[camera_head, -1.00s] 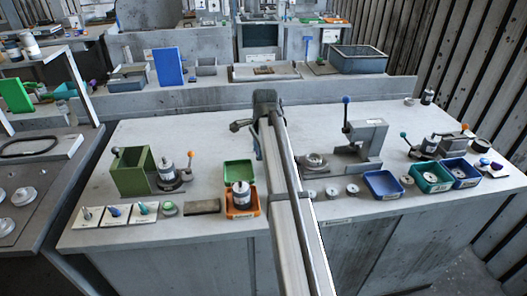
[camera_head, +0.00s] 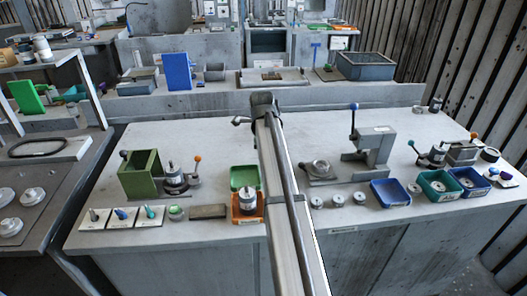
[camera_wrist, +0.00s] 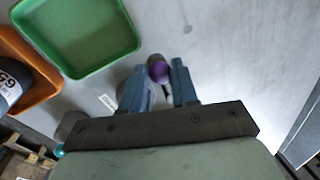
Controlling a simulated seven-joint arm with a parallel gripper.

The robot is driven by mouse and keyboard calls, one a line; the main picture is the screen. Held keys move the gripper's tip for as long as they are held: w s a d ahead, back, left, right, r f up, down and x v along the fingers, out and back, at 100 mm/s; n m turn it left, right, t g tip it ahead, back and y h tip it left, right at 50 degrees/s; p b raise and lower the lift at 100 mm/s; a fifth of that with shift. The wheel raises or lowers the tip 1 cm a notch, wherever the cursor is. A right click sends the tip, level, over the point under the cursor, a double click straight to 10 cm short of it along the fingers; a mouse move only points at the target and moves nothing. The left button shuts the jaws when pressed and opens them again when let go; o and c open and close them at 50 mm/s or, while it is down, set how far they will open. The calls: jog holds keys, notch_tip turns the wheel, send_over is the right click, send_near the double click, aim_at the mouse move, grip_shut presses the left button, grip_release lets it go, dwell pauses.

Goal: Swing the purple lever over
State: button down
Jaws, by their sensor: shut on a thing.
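The purple lever's round knob (camera_wrist: 158,71) shows in the wrist view between the two blue fingers of my gripper (camera_wrist: 161,78). My gripper is shut on it. The lever's shaft and its base are hidden or too dim to make out. In the head view my arm runs up the middle of the bench, and its wrist end is above the bench's back half. My fingers and the purple lever are hidden behind the arm there.
A green tray (camera_wrist: 80,35) and an orange tray (camera_wrist: 38,92) lie left of my fingers in the wrist view. A green box (camera_head: 140,175) stands at the bench's left. A grey press with a blue-knobbed lever (camera_head: 372,148) stands right of my arm. The bench's back left is clear.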

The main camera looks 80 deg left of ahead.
jog(key=shift+a, duration=0.15)
jog(key=c, duration=0.9)
grip_release()
notch_tip(320, 180, up, 14)
jog(key=d, duration=0.2)
jog(key=shift+s+d+f, duration=0.2)
jog(key=shift+s+d, duration=0.1)
jog(key=shift+d, duration=0.05)
